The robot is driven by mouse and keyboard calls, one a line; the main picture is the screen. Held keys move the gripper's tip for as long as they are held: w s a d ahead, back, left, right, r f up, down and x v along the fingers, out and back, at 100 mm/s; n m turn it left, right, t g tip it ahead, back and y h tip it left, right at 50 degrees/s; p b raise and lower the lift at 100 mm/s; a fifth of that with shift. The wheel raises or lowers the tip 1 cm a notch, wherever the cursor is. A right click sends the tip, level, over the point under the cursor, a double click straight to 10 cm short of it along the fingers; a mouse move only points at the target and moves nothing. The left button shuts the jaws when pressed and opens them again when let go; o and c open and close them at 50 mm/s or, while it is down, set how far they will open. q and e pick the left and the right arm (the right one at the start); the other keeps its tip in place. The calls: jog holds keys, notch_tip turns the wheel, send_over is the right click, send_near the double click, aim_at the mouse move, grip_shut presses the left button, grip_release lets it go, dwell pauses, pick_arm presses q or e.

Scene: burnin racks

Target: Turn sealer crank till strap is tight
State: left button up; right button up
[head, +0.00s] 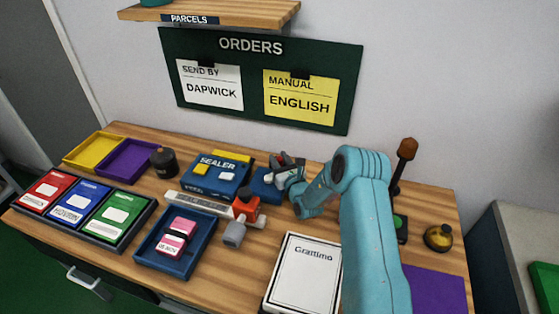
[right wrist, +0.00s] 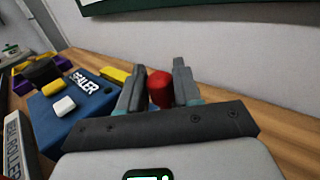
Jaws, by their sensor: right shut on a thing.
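The blue sealer (head: 215,177), labelled SEALER, stands at the back middle of the table, with yellow and white parts on top. It also shows at the left of the right wrist view (right wrist: 75,105). A red crank knob (right wrist: 160,88) stands between the fingers of my right gripper (right wrist: 158,90), which is shut on it. In the head view my right gripper (head: 280,172) is just right of the sealer, and its fingers mostly hide the crank. I cannot make out the strap or how tight it is. My left gripper is not in view.
A pale labelled bar (head: 190,202) and a red-and-grey tool (head: 243,208) lie in front of the sealer. A blue tray (head: 150,262) holds pink items. A white book (head: 302,270) lies at the front. A dark round pot (head: 163,161) stands left of the sealer.

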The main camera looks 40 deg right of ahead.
jog(key=o, duration=1)
jog(key=shift+c, duration=0.2)
jog(key=shift+r, duration=0.15)
notch_tip(320, 180, up, 20)
jog(key=b, duration=0.1)
jog(key=shift+b, duration=0.4)
